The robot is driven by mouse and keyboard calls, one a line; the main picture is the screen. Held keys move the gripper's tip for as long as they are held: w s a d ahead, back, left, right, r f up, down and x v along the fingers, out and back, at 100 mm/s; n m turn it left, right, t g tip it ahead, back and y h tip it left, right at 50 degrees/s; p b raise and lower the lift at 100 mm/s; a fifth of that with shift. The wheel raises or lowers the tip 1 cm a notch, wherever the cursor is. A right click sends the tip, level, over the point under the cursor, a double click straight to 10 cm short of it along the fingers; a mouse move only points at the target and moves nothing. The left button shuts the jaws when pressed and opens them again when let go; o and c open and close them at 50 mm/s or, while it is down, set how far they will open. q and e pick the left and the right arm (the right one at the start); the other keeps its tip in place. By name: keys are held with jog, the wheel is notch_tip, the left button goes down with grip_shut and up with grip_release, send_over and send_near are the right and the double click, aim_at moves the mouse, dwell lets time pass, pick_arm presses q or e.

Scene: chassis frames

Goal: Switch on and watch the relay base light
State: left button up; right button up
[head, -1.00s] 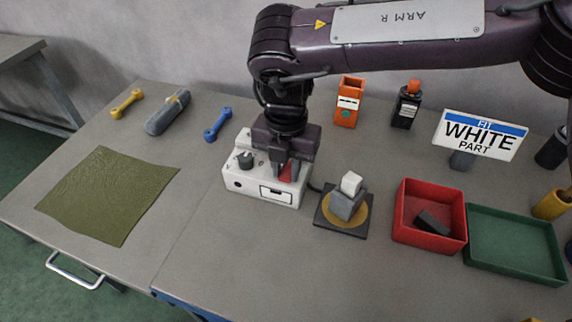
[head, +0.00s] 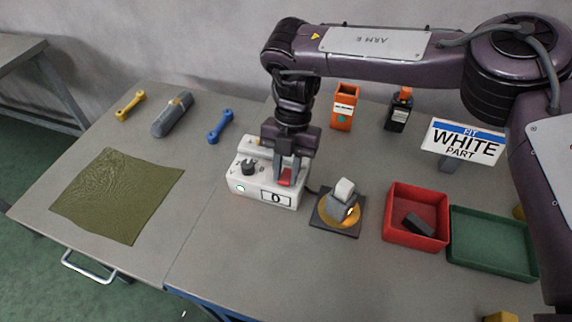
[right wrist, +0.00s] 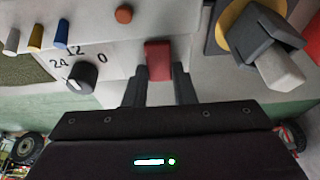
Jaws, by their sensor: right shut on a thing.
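A white control box (head: 238,181) stands mid-table with a dark knob (head: 249,167), a front window reading 0 (head: 275,198) and a small round spot (head: 240,188) that looks white. In the right wrist view the knob (right wrist: 80,77) sits by the marks 24, 12 and 0. My right gripper (head: 286,180) points down over the box, shut on its red switch (right wrist: 158,58). Right of the box, a dark square base (head: 325,222) with a yellow disc carries a grey piece (head: 337,206) topped by a white block (head: 344,188). My left gripper is out of view.
A red tray (head: 398,235) with a dark block and a green tray (head: 485,260) lie right. A white-part sign (head: 463,143), orange holder (head: 344,106) and dark bottle (head: 398,115) stand behind. An olive cloth (head: 115,195) and tools lie left. The front middle is clear.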

aim_at(290, 168)
jog(key=o, duration=1)
jog(key=v, duration=0.8)
jog(key=shift+f, duration=0.1)
